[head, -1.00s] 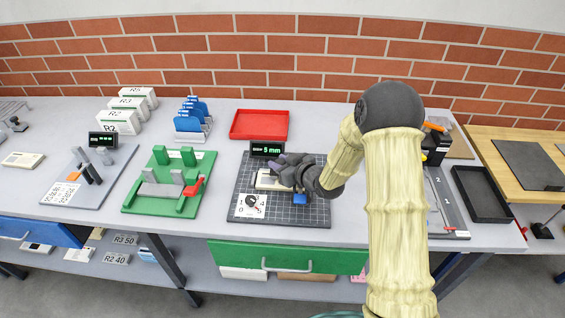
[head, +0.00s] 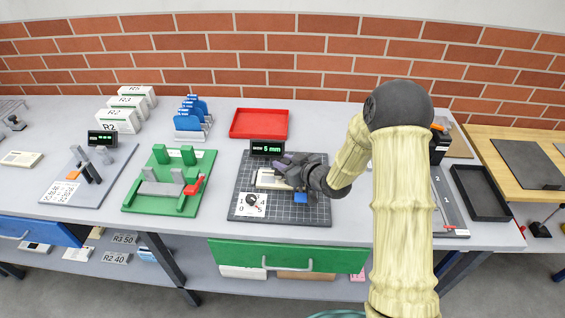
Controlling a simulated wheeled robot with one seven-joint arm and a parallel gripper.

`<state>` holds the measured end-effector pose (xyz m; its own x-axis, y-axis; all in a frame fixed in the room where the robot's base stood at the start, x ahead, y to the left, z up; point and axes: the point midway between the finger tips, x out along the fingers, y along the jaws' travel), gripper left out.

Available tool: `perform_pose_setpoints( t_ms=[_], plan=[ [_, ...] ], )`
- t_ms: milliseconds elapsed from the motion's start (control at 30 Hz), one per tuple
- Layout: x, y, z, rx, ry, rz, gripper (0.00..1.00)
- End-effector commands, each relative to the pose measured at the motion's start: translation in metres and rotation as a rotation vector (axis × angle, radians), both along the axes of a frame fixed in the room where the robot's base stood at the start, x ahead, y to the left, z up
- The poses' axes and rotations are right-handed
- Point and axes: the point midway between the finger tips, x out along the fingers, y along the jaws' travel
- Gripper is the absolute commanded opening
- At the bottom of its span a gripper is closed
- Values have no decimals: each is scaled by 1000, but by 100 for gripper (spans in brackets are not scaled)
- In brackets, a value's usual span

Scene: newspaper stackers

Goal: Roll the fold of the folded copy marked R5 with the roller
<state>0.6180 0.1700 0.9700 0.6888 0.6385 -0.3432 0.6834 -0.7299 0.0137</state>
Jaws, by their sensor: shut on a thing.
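A pale folded copy (head: 266,181) lies on the dark gridded mat (head: 318,213) in the middle of the bench. The R5 mark cannot be read on it. My gripper (head: 287,170) is low over the right part of the copy, coming in from the right. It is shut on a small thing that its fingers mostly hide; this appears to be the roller. I cannot tell whether the roller touches the fold.
A display reading 5 mm (head: 267,148) stands behind the mat, with a dial plate (head: 251,204) at its front left. A green fixture (head: 168,182) stands left; a red tray (head: 259,124) lies behind.

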Motion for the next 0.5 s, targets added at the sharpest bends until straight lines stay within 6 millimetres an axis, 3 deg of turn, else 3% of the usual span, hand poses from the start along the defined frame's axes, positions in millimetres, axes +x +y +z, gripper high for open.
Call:
perform_pose_setpoints(
  t_ms=[500],
  plan=[
    [-1, -9, -2, -3, 4, -2, 0]
  ],
)
